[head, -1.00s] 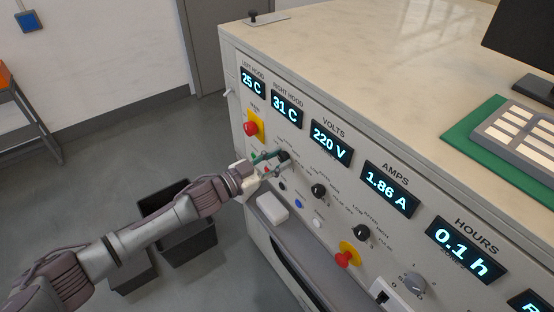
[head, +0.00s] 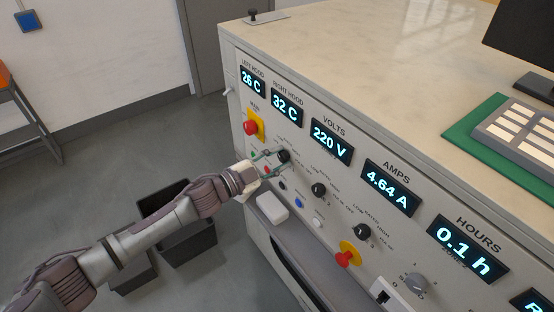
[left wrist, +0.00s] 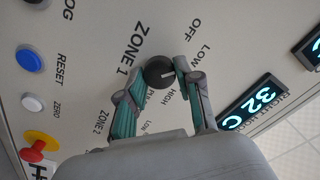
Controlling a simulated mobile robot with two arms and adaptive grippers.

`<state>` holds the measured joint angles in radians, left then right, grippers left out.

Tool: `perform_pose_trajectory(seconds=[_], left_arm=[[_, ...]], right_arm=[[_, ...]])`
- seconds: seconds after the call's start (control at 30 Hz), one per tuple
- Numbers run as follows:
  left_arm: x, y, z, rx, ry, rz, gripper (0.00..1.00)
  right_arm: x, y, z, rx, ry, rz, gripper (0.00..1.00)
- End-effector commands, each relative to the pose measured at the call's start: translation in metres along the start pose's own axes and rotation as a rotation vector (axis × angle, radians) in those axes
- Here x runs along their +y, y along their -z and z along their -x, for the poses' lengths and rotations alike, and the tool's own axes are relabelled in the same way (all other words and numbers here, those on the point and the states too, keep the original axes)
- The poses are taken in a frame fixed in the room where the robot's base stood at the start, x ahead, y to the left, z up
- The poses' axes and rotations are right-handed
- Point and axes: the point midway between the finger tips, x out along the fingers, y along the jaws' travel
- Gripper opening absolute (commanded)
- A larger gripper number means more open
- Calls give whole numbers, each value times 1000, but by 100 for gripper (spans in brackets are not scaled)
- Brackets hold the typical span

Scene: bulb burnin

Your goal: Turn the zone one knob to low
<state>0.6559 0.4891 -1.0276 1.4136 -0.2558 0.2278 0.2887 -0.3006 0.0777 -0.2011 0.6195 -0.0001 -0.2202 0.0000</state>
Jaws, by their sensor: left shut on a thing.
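The zone one knob (head: 284,156) is a black round knob on the sloping front panel, below the left displays. My left gripper (head: 276,156) reaches it from the left, its two fingers on either side of the knob. In the left wrist view the knob (left wrist: 158,72) sits between the fingertips (left wrist: 162,76), beside the ZONE 1 print, with OFF, LOW and HIGH marks around it. Its white pointer line faces the LOW and HIGH side; the exact mark is hard to tell. The gripper is shut on the knob. My right gripper is out of view.
More black knobs (head: 319,190) sit to the right along the panel. A red button on a yellow plate (head: 250,128) is just above left of my gripper; another red button (head: 344,259) is lower right. The amps display (head: 391,188) reads 4.64 A. A dark bin (head: 187,250) stands on the floor.

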Motion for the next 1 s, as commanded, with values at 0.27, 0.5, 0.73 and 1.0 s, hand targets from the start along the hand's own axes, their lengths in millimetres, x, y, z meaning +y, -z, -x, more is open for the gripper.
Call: perform_pose_trajectory(seconds=[0.27, 0.5, 0.73, 1.0], left_arm=[[1, 0, 0, 2, 0, -124, 0], [1, 1, 0, 2, 0, -163, 0], [1, 1, 0, 2, -1, -165, 0], [1, 1, 0, 2, -1, -164, 58]], right_arm=[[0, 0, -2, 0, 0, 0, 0], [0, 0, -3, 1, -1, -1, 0], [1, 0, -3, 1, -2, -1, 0], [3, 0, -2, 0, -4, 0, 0]])
